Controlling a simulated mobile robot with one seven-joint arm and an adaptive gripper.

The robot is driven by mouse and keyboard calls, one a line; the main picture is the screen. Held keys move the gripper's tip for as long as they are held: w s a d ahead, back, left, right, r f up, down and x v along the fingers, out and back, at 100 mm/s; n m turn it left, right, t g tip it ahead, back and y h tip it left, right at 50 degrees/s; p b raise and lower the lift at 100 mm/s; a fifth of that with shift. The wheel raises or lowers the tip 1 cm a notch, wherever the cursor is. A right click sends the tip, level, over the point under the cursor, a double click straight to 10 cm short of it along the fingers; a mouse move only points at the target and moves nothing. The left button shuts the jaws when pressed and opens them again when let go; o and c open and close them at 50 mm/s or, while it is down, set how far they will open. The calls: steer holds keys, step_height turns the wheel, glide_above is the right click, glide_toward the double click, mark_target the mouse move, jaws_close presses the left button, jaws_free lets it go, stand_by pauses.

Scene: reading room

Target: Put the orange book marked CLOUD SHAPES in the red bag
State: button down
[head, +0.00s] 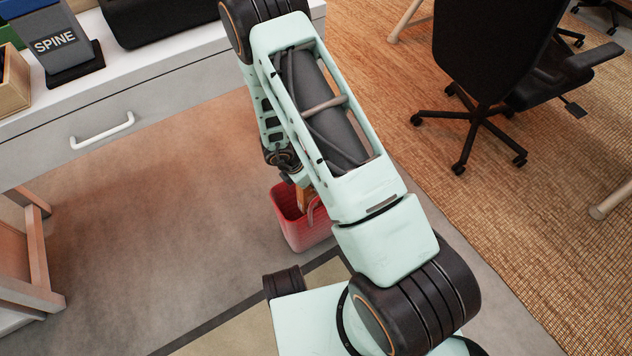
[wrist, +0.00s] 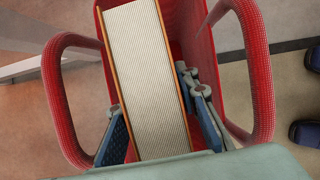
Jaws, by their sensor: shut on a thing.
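The red bag (head: 305,233) stands on the floor below my arm in the head view. In the wrist view the bag (wrist: 206,45) has its mouth open and a handle on each side. The orange book (wrist: 147,75) shows its ribbed page edge, with thin orange cover edges, between the bag's handles. It reaches in between the bag's walls; how deep it sits is unclear, and its title is hidden. My gripper (wrist: 152,98) is shut on the book, one finger on each cover. In the head view a sliver of the orange book (head: 304,197) shows at the bag's mouth.
A white desk (head: 165,70) with a drawer stands at the upper left, holding a grey block marked SPINE (head: 58,45) and a wooden box (head: 12,82). A black office chair (head: 490,60) stands on the woven rug (head: 535,225) at right. Floor left of the bag is clear.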

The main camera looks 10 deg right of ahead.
steer(key=c, duration=1.4)
jaws_free()
steer(key=v, duration=1.2)
